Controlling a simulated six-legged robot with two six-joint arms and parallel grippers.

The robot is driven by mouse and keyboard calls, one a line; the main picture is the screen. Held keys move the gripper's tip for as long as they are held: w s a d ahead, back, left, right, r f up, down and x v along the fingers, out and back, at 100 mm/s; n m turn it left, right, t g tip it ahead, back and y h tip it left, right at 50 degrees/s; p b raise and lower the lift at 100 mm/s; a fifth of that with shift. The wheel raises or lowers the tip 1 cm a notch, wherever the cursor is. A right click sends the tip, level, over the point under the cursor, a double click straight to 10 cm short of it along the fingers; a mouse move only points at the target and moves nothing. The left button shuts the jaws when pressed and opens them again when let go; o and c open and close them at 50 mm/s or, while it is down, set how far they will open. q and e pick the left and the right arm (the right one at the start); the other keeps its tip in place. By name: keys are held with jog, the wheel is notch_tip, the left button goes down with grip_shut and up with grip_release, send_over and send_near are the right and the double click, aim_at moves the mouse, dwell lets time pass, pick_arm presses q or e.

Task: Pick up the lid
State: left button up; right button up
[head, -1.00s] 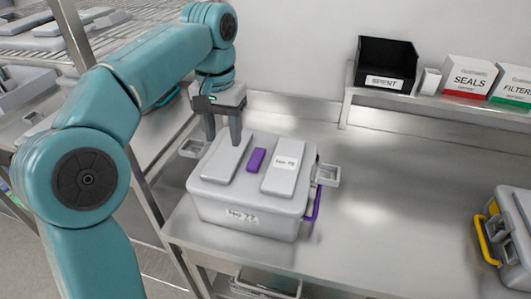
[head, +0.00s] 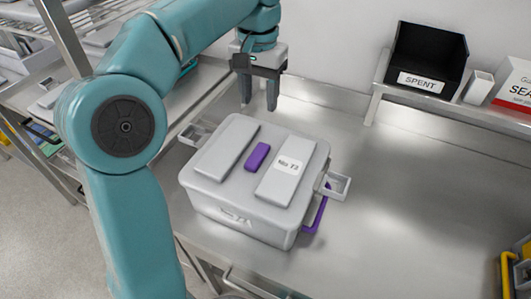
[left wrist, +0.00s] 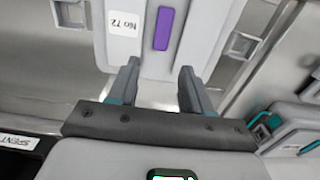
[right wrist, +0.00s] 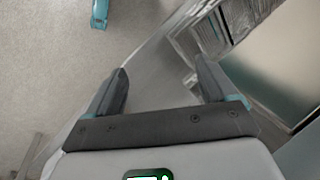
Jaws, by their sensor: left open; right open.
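The grey lid (head: 232,162) sits on a grey box (head: 240,212) on the steel bench. It has two raised pads, one labelled "No 72", and a purple grip (head: 257,156) between them. My left gripper (head: 259,105) is open and empty, pointing down just behind the box's far edge. In the left wrist view, the lid (left wrist: 187,40) lies beyond the open left fingers (left wrist: 160,88), with the purple grip (left wrist: 163,28) near the top. My right gripper (right wrist: 162,85) is open and empty in the right wrist view, away from the box.
A purple latch (head: 318,214) and small square brackets (head: 337,186) stick out from the box's sides. A black SPENT bin (head: 427,60) stands on a shelf at the back right. The bench (head: 400,215) right of the box is clear. A wire rack stands at left.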

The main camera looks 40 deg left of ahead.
pick_arm(q)
jog(key=b, duration=0.1)
send_over(258, 154)
notch_tip(258, 154, down, 10)
jog(key=shift+d+f, duration=0.1)
jog(key=shift+s+a+f, duration=0.15)
jog(key=shift+a+f, duration=0.05)
jog(key=shift+f, duration=0.35)
notch_tip(258, 154, down, 5)
jog(key=shift+r, duration=0.1)
grip_shut()
